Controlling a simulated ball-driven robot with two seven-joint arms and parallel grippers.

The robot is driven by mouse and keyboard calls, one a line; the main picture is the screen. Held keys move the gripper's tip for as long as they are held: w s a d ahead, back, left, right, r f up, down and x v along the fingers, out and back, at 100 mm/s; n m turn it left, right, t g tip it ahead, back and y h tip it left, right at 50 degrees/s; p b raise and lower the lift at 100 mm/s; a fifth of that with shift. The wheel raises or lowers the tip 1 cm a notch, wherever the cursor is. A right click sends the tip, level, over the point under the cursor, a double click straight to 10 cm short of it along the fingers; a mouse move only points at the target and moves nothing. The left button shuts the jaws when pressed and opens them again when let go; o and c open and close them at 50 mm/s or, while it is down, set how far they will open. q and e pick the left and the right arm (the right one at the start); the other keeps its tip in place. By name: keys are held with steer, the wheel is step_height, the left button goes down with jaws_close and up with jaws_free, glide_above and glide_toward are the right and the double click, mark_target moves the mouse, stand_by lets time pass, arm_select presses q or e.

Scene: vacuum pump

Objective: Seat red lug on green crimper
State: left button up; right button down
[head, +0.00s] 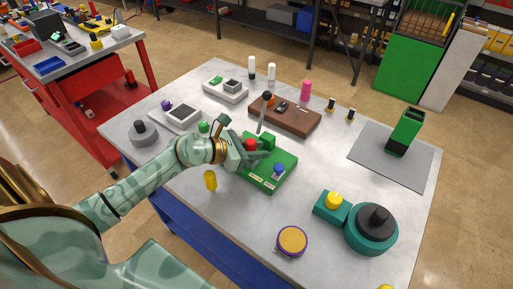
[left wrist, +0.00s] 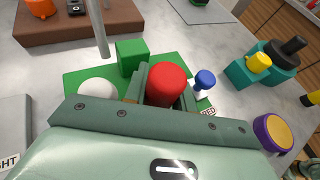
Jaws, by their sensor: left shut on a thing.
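The red lug (head: 250,145) is a rounded red cylinder between the fingers of my left gripper (head: 257,147). In the left wrist view the red lug (left wrist: 167,83) stands between the shut fingers (left wrist: 160,85). What looks like the green crimper is a flat green base (head: 273,182) with a green block (head: 268,141) and a grey rod near it. The gripper and lug are over the base's left part; whether the lug touches it is hidden. A blue-topped white peg (left wrist: 204,82) stands on the base beside a label partly reading RED. My right gripper is not in view.
A brown block (head: 290,118) with small parts lies behind the base. A yellow piece (head: 210,181) stands to the front left. A teal pump-like unit (head: 370,232) and a purple-rimmed orange disc (head: 292,241) are at front right. A tall green device (head: 406,130) stands on a grey mat.

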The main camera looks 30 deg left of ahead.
arm_select(q)
steer(key=shift+f, duration=0.15)
stand_by(0.5)
steer(key=o, duration=1.1)
steer(key=shift+c, duration=0.2)
steer(key=shift+s, duration=0.1)
step_height(320, 180, up, 3)
steer(key=p, duration=0.3)
step_height(320, 180, up, 6)
steer(key=p, duration=0.6)
